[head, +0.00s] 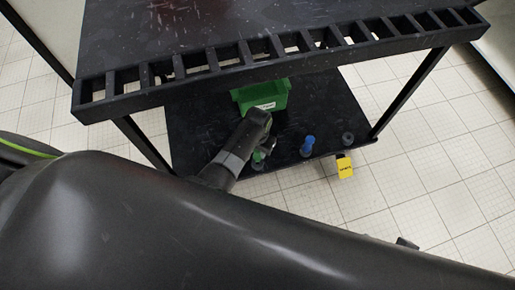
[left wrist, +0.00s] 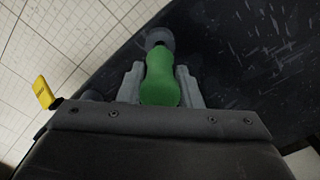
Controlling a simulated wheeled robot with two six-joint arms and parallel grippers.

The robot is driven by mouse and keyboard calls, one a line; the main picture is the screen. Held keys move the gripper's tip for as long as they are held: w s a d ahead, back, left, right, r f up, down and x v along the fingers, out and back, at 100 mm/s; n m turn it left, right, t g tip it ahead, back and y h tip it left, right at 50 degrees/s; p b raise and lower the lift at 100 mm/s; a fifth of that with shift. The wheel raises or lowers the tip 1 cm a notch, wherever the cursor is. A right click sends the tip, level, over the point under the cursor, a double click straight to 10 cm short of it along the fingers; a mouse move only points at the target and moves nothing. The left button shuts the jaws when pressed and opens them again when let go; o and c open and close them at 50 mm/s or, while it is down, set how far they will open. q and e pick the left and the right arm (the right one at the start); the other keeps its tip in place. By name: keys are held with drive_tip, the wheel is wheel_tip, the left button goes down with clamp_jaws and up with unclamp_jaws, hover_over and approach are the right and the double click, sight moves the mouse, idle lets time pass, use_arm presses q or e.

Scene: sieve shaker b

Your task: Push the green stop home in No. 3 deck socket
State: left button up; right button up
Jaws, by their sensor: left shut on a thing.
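The green stop (left wrist: 160,82) is between the two fingers of my left gripper (left wrist: 159,88) in the left wrist view, and the gripper is shut on it. The stop's narrow far end meets a round grey socket (left wrist: 160,37); how deep it sits is hidden. In the head view the green stop (head: 258,157) shows small at the front of the lower deck (head: 205,125), below my left wrist, with the grey socket under it. The socket's number is not readable. My right gripper is not in view.
A blue stop (head: 307,144) stands in a socket to the right, and another grey socket (head: 348,138) is near the deck's right end, beside a yellow tag (head: 345,167). A green bin (head: 262,95) stands behind. The slotted upper shelf edge (head: 285,57) overhangs the deck.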

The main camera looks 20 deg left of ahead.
sight(257, 155)
use_arm(q)
drive_tip(key=shift+p, duration=0.65)
idle(0.9)
drive_tip(key=shift+f+b, duration=1.45)
drive_tip(key=shift+f, duration=0.65)
drive_tip(key=o, duration=1.1)
drive_tip(key=shift+r, duration=0.1)
wheel_tip(257, 155, up, 17)
drive_tip(key=p, duration=0.8)
drive_tip(key=shift+r, duration=0.2)
